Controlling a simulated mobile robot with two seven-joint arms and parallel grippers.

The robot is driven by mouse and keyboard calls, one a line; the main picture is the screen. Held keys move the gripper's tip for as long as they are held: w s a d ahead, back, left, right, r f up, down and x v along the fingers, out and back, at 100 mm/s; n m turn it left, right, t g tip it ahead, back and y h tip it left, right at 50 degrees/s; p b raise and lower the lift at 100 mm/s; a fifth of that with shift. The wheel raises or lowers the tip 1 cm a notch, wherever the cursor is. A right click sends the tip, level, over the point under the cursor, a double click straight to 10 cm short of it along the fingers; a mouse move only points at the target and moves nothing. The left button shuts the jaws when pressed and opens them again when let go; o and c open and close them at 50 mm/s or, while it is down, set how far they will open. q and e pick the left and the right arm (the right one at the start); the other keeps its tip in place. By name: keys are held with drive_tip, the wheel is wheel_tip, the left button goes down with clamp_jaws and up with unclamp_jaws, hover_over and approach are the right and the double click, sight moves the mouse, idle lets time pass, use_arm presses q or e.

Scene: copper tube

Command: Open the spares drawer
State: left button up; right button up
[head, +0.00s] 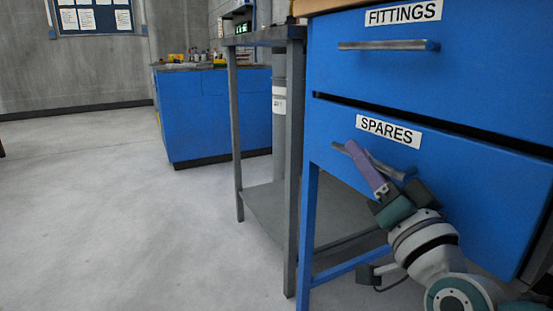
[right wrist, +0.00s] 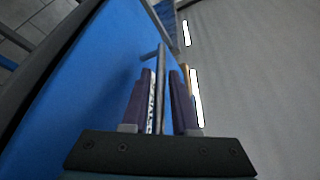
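The spares drawer (head: 450,185) is the lower blue front on the right in the head view, with a white SPARES label (head: 389,131) and a metal bar handle (head: 395,171). It looks shut or nearly so. My right gripper (head: 356,152) is at this handle, its purple fingers partly covering it. In the right wrist view the handle (right wrist: 157,45) runs between the two fingers of my right gripper (right wrist: 160,78). A gap shows on each side of the bar, so the fingers are open around it. My left gripper is not in view.
The fittings drawer (head: 470,75) with its own bar handle (head: 388,46) is directly above. A grey metal stand (head: 237,130) stands left of the cabinet. A blue cabinet (head: 215,115) with small items on top is farther back. The floor (head: 110,220) at left is clear.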

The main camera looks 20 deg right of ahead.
clamp_jaws()
idle(1.4)
